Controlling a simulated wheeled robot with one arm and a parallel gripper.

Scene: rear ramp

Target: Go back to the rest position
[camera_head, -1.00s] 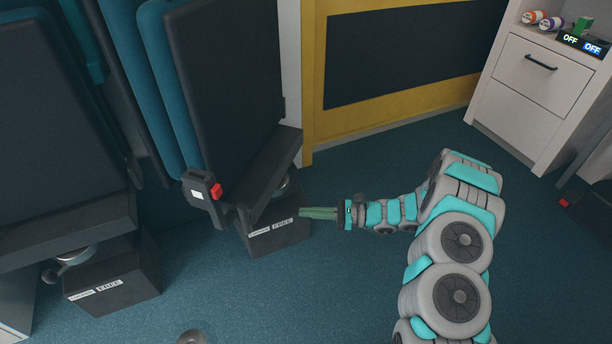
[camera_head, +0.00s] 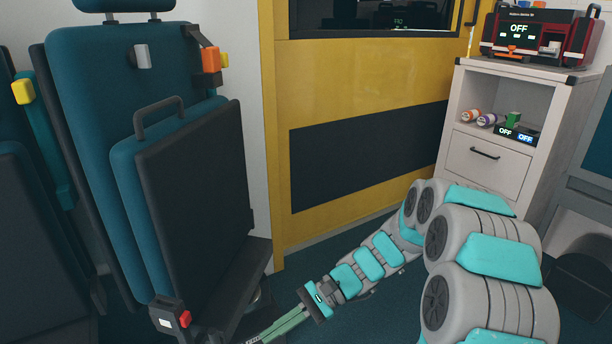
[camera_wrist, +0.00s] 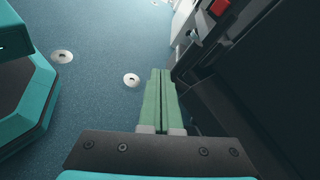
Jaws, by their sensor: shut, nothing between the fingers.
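My gripper (camera_head: 285,325) is low in the head view, beside the folded seat (camera_head: 200,200), with its green fingers pointing down and left. In the wrist view the two green fingers (camera_wrist: 161,90) lie side by side, shut with nothing between them. The dark seat side fills the right of the wrist view, close to the fingers; I cannot tell whether they touch. My arm runs from the lower right of the head view toward the seat.
A red buckle (camera_head: 184,319) sits at the seat's lower front. A yellow door (camera_head: 360,100) stands behind. A white cabinet (camera_head: 490,150) with a drawer is at the right, with a red and black device (camera_head: 535,38) on top. Blue floor (camera_wrist: 100,50) lies left of the fingers.

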